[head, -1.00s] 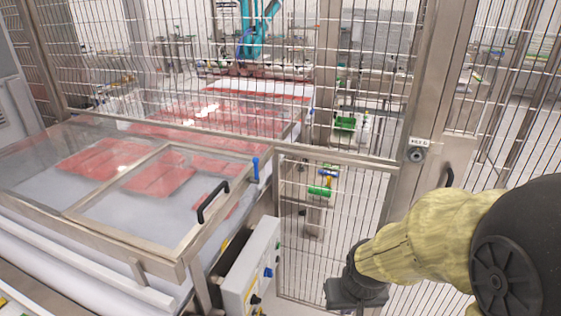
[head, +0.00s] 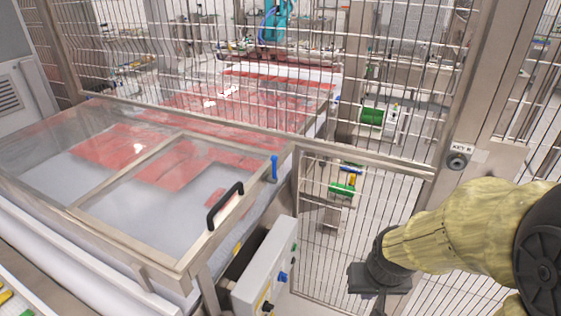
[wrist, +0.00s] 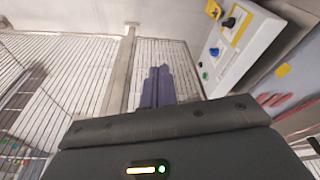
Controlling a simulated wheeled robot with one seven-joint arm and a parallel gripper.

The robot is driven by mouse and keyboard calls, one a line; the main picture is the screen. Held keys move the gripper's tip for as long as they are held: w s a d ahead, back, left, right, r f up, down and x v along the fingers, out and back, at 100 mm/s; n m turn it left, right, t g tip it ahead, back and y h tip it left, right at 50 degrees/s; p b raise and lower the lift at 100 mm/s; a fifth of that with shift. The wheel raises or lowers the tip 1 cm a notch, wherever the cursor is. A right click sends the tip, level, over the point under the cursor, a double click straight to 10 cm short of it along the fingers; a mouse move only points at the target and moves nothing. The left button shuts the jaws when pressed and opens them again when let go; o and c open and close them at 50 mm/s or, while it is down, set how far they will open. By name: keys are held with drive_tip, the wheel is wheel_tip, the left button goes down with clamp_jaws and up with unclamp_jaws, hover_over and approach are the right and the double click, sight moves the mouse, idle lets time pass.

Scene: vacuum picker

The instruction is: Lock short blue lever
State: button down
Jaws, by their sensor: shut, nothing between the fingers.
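The short blue lever (head: 274,168) stands upright at the right corner of the framed clear lid (head: 130,258), in the head view. It is not clearly seen in the wrist view. My gripper's fingers (wrist: 158,87) are together and empty in the wrist view, pointing toward the mesh fence and floor. In the head view my wrist is right of the lever and lower in the picture, well apart from it. The fingertips are mostly hidden there. A black handle (head: 225,206) sits on the lid's right edge, in front of the lever.
A grey control box (head: 263,268) with knobs is below the lid's right side; it also shows in the wrist view (wrist: 236,42). A wire mesh fence (head: 325,240) with metal posts stands behind and right. Red pieces (head: 177,165) lie under the clear cover.

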drive_tip(key=shift+w, duration=0.15)
drive_tip(key=w+a+m+t+y, duration=0.1)
drive_tip(key=w+a+m+t, duration=0.15)
drive_tip(key=w, duration=0.75)
drive_tip(key=w+a+m+t+y, duration=0.1)
drive_tip(key=w+a+t, duration=0.15)
drive_tip(key=w, duration=0.75)
drive_tip(key=w+a+r+m+t+y, duration=0.2)
drive_tip(key=w+a+m+t+y, duration=0.1)
drive_tip(key=w, duration=0.3)
drive_tip(key=w+a+r+m+t+y, duration=0.3)
drive_tip(key=w+a+y, duration=0.1)
drive_tip(key=w+y, duration=0.1)
drive_tip(key=shift+w+r+y+p, duration=0.3)
drive_tip(key=shift+w+y+p, duration=0.1)
drive_tip(key=shift+y, duration=0.4)
drive_tip(key=shift+m, duration=0.35)
